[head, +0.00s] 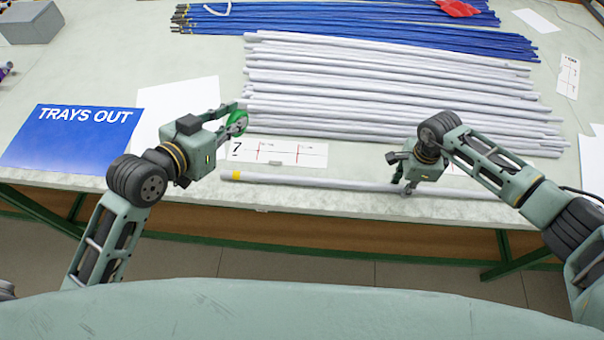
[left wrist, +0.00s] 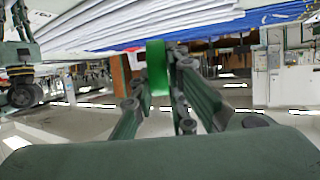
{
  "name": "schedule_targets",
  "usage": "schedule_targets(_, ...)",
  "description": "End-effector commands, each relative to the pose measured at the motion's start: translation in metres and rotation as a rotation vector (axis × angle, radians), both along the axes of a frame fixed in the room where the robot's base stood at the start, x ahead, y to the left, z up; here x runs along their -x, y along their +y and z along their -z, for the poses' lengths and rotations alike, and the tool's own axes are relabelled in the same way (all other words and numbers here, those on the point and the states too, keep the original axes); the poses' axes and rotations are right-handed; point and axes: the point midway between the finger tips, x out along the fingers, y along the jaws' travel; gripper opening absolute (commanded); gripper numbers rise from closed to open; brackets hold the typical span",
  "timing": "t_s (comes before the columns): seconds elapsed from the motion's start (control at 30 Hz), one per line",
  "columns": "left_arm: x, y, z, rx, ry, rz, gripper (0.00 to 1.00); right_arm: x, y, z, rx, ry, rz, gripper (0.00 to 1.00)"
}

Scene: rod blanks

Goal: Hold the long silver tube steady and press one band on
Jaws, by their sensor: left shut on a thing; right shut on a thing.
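A long silver tube (head: 300,181) lies along the front of the table, with a yellow mark (head: 236,175) near its left end. My right gripper (head: 407,187) is shut on the tube, right of its middle. My left gripper (head: 240,122) is shut on a green band (head: 237,123), above the table and behind the tube's left end, apart from the tube. In the left wrist view the green band (left wrist: 157,67) sits between the fingertips (left wrist: 160,60).
A pile of silver tubes (head: 390,90) lies behind, with blue rods (head: 400,35) further back. A white card with red marks (head: 275,151) lies between the pile and the front tube. A blue "TRAYS OUT" sign (head: 75,138) is at left. A grey box (head: 30,22) stands far left.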

Motion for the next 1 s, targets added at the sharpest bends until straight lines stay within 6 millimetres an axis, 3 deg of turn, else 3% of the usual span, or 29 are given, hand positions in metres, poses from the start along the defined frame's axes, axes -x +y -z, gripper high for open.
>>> schedule_targets(0.3,0.000,0.000,0.000,0.001,0.000,-0.003,0.00,0.000,0.000,0.000,0.000,-0.001,0.000,0.00)
schedule_targets(0.43,-0.004,0.002,0.010,0.014,-0.004,-0.045,0.00,0.000,0.000,0.000,0.000,-0.001,0.000,0.00)
schedule_targets(0.8,-0.008,0.005,0.087,0.031,-0.012,-0.342,0.00,0.000,0.000,0.000,0.000,-0.001,0.000,0.00)
schedule_targets(1.0,0.000,-0.004,0.111,0.010,-0.004,-0.413,0.00,0.000,0.000,0.000,0.000,-0.001,0.000,0.00)
